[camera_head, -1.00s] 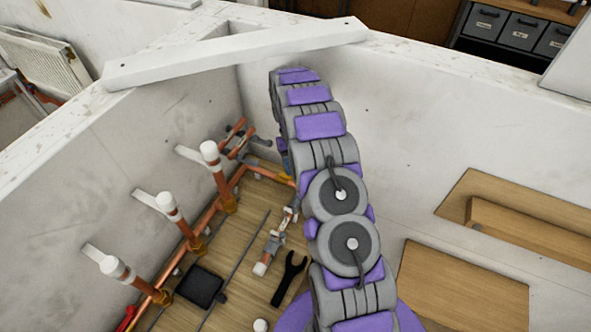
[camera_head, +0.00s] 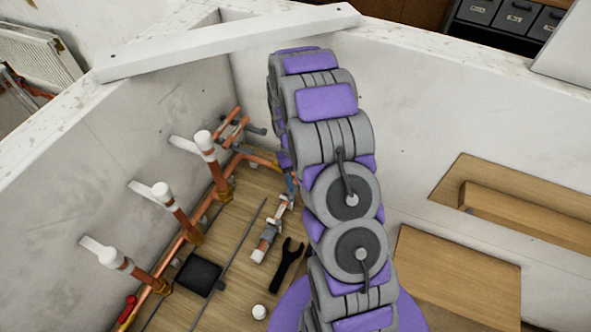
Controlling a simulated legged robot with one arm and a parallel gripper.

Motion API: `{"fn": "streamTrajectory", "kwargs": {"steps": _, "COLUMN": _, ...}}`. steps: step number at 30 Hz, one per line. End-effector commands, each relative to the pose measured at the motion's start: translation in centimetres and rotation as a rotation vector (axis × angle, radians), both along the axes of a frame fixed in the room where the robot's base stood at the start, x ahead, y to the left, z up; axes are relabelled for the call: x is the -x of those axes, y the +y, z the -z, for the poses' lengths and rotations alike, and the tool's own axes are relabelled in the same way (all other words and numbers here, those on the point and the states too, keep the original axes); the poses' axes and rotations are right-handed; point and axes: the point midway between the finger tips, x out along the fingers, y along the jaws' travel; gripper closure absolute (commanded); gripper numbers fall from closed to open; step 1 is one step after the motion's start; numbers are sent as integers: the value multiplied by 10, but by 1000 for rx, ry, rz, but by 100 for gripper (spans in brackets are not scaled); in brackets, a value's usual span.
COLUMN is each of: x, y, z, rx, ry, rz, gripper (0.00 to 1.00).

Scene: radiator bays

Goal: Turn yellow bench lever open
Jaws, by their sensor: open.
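My purple and grey arm rises through the middle of the head view and bends down at its far end. My gripper is hidden behind the arm's own links. I cannot make out a yellow lever; the arm covers part of the bench's far right corner. The wooden bench (camera_head: 232,228) carries copper pipework (camera_head: 183,236) along its left wall. A small blue part (camera_head: 291,184) shows just left of the arm, near the end of the pipe run. A red part (camera_head: 127,308) shows at the lower left. A valve-like pipe piece (camera_head: 270,236) lies on the bench.
Several white-capped upright pipes (camera_head: 205,143) line the left wall. A black wrench (camera_head: 288,265), a black pad (camera_head: 198,276), a thin rod (camera_head: 234,258) and a white cap (camera_head: 259,312) lie on the bench. A white beam (camera_head: 230,40) spans the wall corner. Wooden boards (camera_head: 458,277) are at right.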

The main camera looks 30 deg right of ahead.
Motion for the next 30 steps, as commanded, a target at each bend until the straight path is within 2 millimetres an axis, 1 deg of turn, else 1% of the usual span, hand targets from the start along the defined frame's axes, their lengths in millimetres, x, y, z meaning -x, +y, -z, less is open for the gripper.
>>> {"fn": "streamTrajectory", "kwargs": {"steps": 1, "x": 7, "y": 2, "z": -1, "rx": 0, "ry": 1, "rz": 0, "gripper": 49}}
{"fn": "streamTrajectory", "kwargs": {"steps": 6, "x": 26, "y": 7, "z": -3, "rx": 0, "ry": 0, "rz": 0, "gripper": 49}}
{"fn": "streamTrajectory", "kwargs": {"steps": 12, "x": 38, "y": 11, "z": -4, "rx": 1, "ry": -3, "rz": 1, "gripper": 49}}
{"fn": "streamTrajectory", "kwargs": {"steps": 17, "x": 41, "y": 11, "z": -4, "rx": 1, "ry": -2, "rz": 1, "gripper": 49}}
{"fn": "streamTrajectory", "kwargs": {"steps": 30, "x": 40, "y": 11, "z": -4, "rx": 1, "ry": -2, "rz": 1, "gripper": 49}}
